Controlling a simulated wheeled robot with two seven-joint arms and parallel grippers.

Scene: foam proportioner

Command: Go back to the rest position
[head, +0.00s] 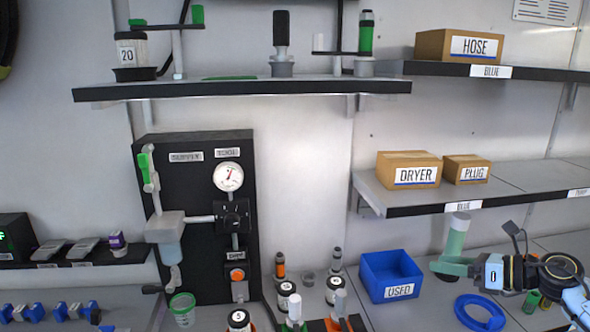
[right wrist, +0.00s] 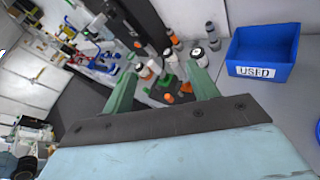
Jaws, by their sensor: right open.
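My right gripper (head: 446,267) is at the right of the head view, in front of the lower bench and to the right of the blue USED bin (head: 391,276). In the right wrist view its two green fingers (right wrist: 162,90) stand wide apart with nothing between them. Beyond them are several small bottles on the bench, and the blue bin (right wrist: 262,52) stands to their right. A pale green cylinder with a whitish top (head: 457,236) shows right above the fingers in the head view; whether it touches them I cannot tell. My left gripper is not in view.
A black panel with a gauge (head: 228,177) stands at the wall. Shelves carry a HOSE box (head: 440,47), a DRYER box (head: 408,165) and a PLUG box (head: 466,166). A blue ring (head: 479,312) lies on the bench below my right gripper.

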